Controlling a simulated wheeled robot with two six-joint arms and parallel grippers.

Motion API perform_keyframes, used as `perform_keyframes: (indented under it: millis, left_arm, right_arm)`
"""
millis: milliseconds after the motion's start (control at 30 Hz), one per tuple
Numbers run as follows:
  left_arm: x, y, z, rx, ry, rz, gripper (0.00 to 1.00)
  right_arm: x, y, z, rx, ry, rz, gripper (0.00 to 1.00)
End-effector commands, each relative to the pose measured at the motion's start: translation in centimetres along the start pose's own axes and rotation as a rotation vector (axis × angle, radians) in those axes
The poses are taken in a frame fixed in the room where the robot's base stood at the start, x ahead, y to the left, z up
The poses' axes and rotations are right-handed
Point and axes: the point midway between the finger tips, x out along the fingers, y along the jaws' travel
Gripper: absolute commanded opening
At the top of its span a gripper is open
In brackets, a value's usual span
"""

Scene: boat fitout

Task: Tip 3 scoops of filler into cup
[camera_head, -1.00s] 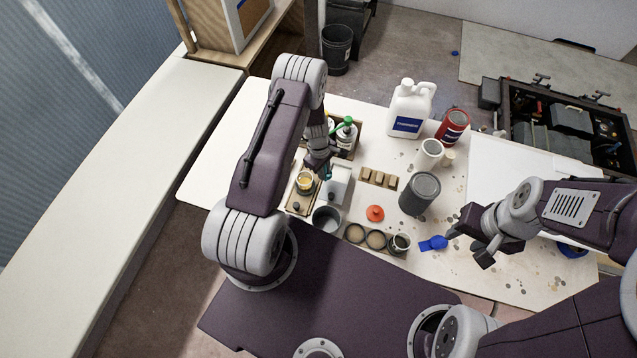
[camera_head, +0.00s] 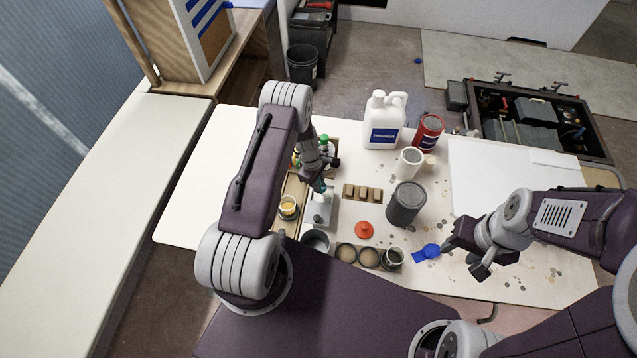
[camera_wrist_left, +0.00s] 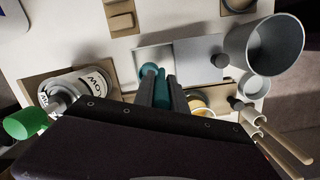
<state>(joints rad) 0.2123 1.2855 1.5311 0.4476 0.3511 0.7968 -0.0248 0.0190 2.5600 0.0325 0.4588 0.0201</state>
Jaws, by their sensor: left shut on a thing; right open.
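My left gripper (camera_head: 322,182) is shut on a teal handled tool (camera_wrist_left: 160,88). Its tip is at a pale rectangular box (camera_wrist_left: 151,61), which also shows in the head view (camera_head: 318,211). Whether the tool holds any filler is hidden. A cup with yellow on it (camera_head: 288,208) stands in a wooden holder to the left of the box; it is partly hidden behind my gripper in the left wrist view (camera_wrist_left: 198,105). A grey open pot (camera_head: 316,241) stands nearer me, and looks empty in the left wrist view (camera_wrist_left: 262,55). My right gripper (camera_head: 461,259) is open and empty above the table.
A blue object (camera_head: 427,251) lies beside my right gripper. A red-orange lid (camera_head: 364,230), wooden blocks (camera_head: 362,192) and round pots (camera_head: 369,257) stand mid-table. A dark grey can (camera_head: 405,203), white jug (camera_head: 383,122) and red can (camera_head: 428,132) stand further back. A green-topped bottle (camera_wrist_left: 70,93) is near my left gripper.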

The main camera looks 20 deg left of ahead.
Motion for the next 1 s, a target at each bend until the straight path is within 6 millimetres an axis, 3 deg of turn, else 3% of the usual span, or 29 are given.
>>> perform_keyframes:
  millis: [100,600,1000]
  left_arm:
    - [1.7,-0.1,-0.2,0.0,0.0,0.001,0.0]
    - [6.3,-0.3,-0.9,0.001,0.0,0.001,0.0]
    - [6.5,-0.3,-0.9,0.001,0.0,0.001,0.0]
  right_arm:
    - [1.4,0.0,0.1,0.0,0.0,0.0,0.44]
    - [5.6,0.1,0.6,0.0,0.0,0.0,0.44]
    - [5.8,0.1,0.6,0.0,0.0,0.0,0.44]
